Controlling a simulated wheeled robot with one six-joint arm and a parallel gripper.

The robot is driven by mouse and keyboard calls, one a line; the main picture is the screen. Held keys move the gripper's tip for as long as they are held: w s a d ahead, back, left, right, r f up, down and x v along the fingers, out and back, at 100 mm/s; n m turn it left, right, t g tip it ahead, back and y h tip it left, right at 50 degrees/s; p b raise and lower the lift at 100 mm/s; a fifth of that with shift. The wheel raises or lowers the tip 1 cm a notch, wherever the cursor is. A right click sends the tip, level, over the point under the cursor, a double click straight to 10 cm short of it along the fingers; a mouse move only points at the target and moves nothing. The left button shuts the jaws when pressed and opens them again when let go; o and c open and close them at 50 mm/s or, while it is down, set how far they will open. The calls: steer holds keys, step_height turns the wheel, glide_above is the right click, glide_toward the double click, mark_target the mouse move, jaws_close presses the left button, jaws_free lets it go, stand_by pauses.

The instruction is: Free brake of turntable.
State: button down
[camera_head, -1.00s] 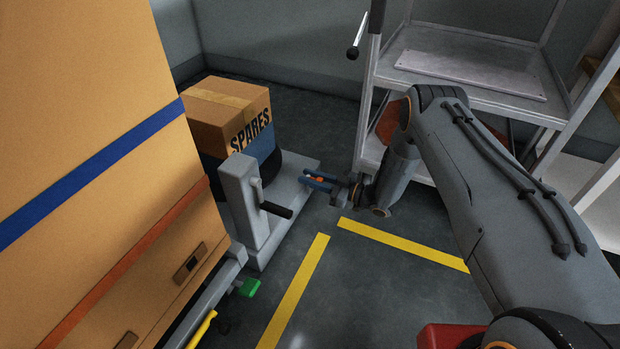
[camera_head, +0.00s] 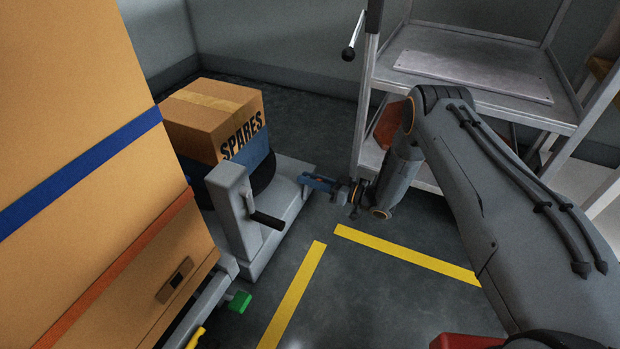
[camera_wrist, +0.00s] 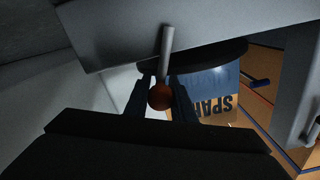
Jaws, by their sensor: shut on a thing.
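The turntable is a dark disc (camera_head: 263,176) on a grey base (camera_head: 287,192), with a cardboard box marked SPARES (camera_head: 212,115) strapped on it in blue. In the wrist view, a grey lever rod (camera_wrist: 167,48) ends in an orange-red ball knob (camera_wrist: 160,97), which looks like the brake handle. My gripper (camera_head: 318,182) is low at the right edge of the base. Its two dark fingers (camera_wrist: 160,90) are shut on the knob, one on each side. In the head view the fingers hide the knob. The disc's edge (camera_wrist: 210,55) lies beyond the lever in the wrist view.
A grey post with a black crank handle (camera_head: 267,220) stands at the base's near side. Large cardboard cartons (camera_head: 80,130) fill the left, with a green pedal (camera_head: 240,301) below. A metal shelf cart (camera_head: 475,70) stands behind my arm. Yellow-taped floor (camera_head: 355,300) is clear.

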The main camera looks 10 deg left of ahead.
steer(key=c, duration=1.5)
jaws_free()
steer(key=shift+c, duration=0.2)
steer(key=p+v, duration=0.3)
steer(key=v, duration=0.4)
steer(key=shift+s+d, duration=0.15)
steer(key=shift+d, duration=0.2)
